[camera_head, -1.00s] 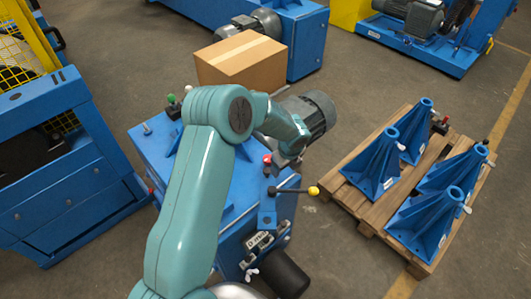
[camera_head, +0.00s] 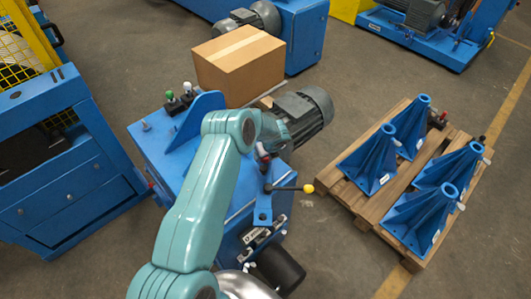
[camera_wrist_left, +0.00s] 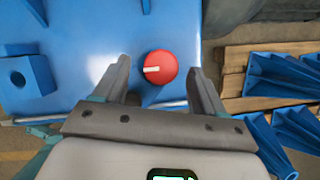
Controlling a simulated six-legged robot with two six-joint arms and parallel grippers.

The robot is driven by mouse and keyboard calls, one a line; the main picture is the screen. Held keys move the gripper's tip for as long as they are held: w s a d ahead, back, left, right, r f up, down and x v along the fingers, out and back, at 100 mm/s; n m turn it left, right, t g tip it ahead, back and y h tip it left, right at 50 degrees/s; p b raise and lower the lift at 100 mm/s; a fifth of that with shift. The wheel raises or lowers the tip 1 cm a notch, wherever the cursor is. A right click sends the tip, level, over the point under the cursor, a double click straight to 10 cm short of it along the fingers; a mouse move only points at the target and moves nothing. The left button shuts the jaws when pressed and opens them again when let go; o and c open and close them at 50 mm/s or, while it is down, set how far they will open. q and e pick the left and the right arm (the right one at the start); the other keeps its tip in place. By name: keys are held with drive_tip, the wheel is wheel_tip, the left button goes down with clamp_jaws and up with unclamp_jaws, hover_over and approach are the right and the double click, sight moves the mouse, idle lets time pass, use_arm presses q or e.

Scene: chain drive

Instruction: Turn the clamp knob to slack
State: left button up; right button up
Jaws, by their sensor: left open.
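The clamp knob (camera_wrist_left: 160,67) is a round red knob with a white pointer mark, seen from above in the left wrist view. It stands over the blue machine top (camera_wrist_left: 95,65). My left gripper (camera_wrist_left: 159,72) is open, with one dark finger on each side of the knob. Gaps show between the fingers and the knob, and I cannot tell how far the tips are above it. In the head view my left arm covers most of this area, and the gripper is largely hidden. My right gripper is not in view.
A black lever with a yellow ball (camera_head: 307,188) sticks out by the machine's right edge. A grey motor (camera_head: 305,115) and a cardboard box (camera_head: 240,65) are behind. A wooden pallet (camera_head: 345,193) with several blue brackets is at the right. Bare floor lies between.

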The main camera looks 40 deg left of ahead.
use_arm(q)
drive_tip(key=shift+x, duration=1)
drive_tip(key=shift+r, duration=0.1)
drive_tip(key=c, duration=1.1)
drive_tip(key=shift+o, duration=0.2)
drive_tip(key=shift+b, duration=0.35)
drive_tip(key=n+g+b, duration=0.1)
drive_tip(key=n+b, duration=0.1)
drive_tip(key=b, duration=0.2)
drive_tip(key=n+g+b, duration=0.1)
drive_tip(key=n+b, duration=0.2)
drive_tip(key=b, duration=0.2)
drive_tip(key=n+g+b, duration=0.1)
drive_tip(key=n+b, duration=0.1)
drive_tip(key=b, duration=0.2)
drive_tip(key=shift+w+f+n, duration=0.25)
drive_tip(key=shift+f+n, duration=0.1)
drive_tip(key=shift+n, duration=0.05)
drive_tip(key=shift+r+n+g+b, duration=0.1)
drive_tip(key=shift+n+g+b, duration=0.2)
drive_tip(key=shift+n+b, duration=0.55)
drive_tip(key=shift+a+r+n+g+h+b, duration=0.15)
drive_tip(key=shift+n+g+b, duration=0.15)
drive_tip(key=shift+n, duration=0.4)
drive_tip(key=shift+d+r+n+g+h+b, duration=0.1)
drive_tip(key=shift+n+g+h+b, duration=0.15)
drive_tip(key=shift+n, duration=0.4)
